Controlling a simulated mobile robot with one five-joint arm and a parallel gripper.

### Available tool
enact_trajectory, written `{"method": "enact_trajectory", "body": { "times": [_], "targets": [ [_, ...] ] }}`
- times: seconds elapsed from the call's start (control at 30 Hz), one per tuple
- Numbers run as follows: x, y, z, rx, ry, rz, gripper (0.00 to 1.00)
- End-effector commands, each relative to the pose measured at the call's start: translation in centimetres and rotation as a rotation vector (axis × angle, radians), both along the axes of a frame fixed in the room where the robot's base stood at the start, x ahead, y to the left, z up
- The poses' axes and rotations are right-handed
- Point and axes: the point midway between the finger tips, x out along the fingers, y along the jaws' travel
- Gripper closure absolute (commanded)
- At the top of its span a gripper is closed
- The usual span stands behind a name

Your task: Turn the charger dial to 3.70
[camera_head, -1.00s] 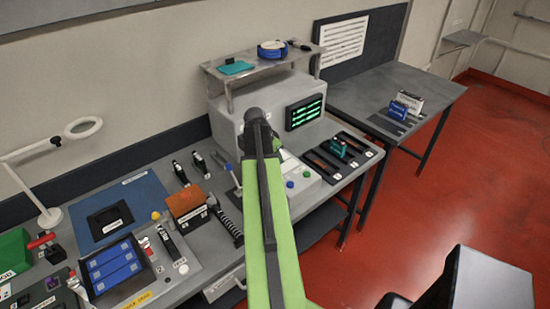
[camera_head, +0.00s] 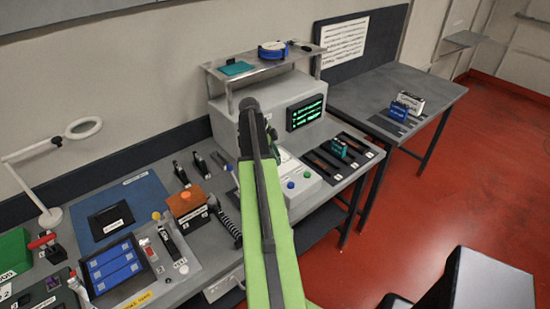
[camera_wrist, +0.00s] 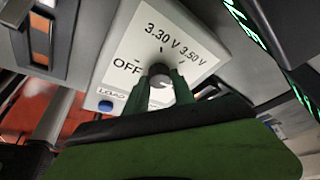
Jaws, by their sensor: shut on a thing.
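The charger is a grey cabinet (camera_head: 228,128) with a lit screen of green text (camera_head: 305,113) on its front. In the wrist view its white dial plate (camera_wrist: 128,45) shows the labels OFF, 3.30 V and 3.50 V around a dark round dial (camera_wrist: 158,69). Further labels are hidden behind my gripper. My gripper (camera_wrist: 161,82) is shut on the dial, with one green finger on each side. I cannot clearly tell which mark the dial points to. In the head view my arm hides the dial and most of the gripper.
A blue button (camera_wrist: 105,106) sits on the panel close to my gripper. Battery bays (camera_head: 340,160) lie right of the charger, one with a teal pack (camera_head: 339,147). A shelf (camera_head: 262,68) stands above the charger. An orange-topped box (camera_head: 186,204) is on the bench left of my arm.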

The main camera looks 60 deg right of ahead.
Motion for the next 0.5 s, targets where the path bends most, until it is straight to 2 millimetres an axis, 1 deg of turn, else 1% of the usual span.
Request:
{"method": "enact_trajectory", "body": {
  "times": [0.03, 0.23, 0.5],
  "targets": [
    [0.45, 0.05, -0.04, 0.002, -0.007, -0.009, 1.00],
    [0.44, 0.05, -0.04, 0.001, -0.007, -0.051, 1.00],
    [0.44, 0.04, -0.03, 0.000, -0.008, -0.060, 1.00]
  ]
}}
